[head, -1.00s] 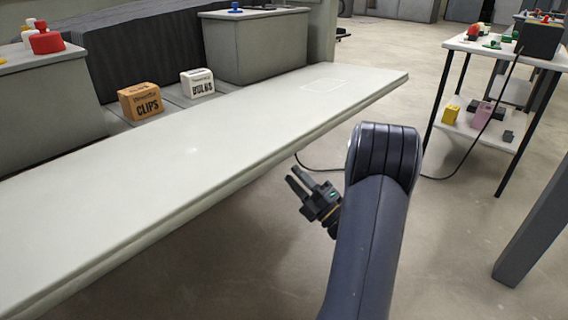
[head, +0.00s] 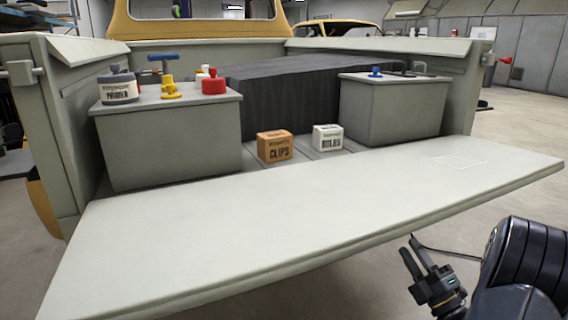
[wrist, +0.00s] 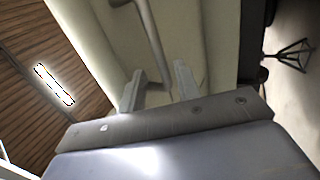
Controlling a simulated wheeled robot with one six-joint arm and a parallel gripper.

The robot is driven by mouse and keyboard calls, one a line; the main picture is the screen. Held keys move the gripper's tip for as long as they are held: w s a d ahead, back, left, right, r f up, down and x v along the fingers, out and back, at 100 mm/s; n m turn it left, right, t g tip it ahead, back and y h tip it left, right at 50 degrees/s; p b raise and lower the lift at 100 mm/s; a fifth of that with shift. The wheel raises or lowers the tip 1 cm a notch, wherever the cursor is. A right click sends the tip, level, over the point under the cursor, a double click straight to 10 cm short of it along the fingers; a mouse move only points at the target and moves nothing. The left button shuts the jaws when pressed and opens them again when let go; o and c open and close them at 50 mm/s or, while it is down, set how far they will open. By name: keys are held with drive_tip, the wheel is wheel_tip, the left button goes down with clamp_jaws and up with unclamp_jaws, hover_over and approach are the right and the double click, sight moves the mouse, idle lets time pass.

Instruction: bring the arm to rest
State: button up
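My gripper (head: 416,258) is at the lower right in the head view, off the front edge of the pale tailgate (head: 270,235). Its two fingers stand apart with nothing between them. In the wrist view the two fingertips (wrist: 158,85) also show apart and empty, in front of a pale surface with a bent grey tube. My dark arm is folded at the lower right corner of the head view.
An orange CLIPS box (head: 274,147) and a white BULBS box (head: 327,138) stand behind the tailgate. A left grey box (head: 170,140) bears a jar and several knobbed parts. A right grey box (head: 393,110) bears a blue knob. The tailgate top is clear.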

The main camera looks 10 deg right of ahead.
drive_tip(key=x, duration=0.6)
drive_tip(key=shift+w+r+b, duration=0.1)
drive_tip(key=shift+w+b, duration=0.05)
drive_tip(key=shift+b, duration=0.2)
drive_tip(key=shift+r, duration=0.25)
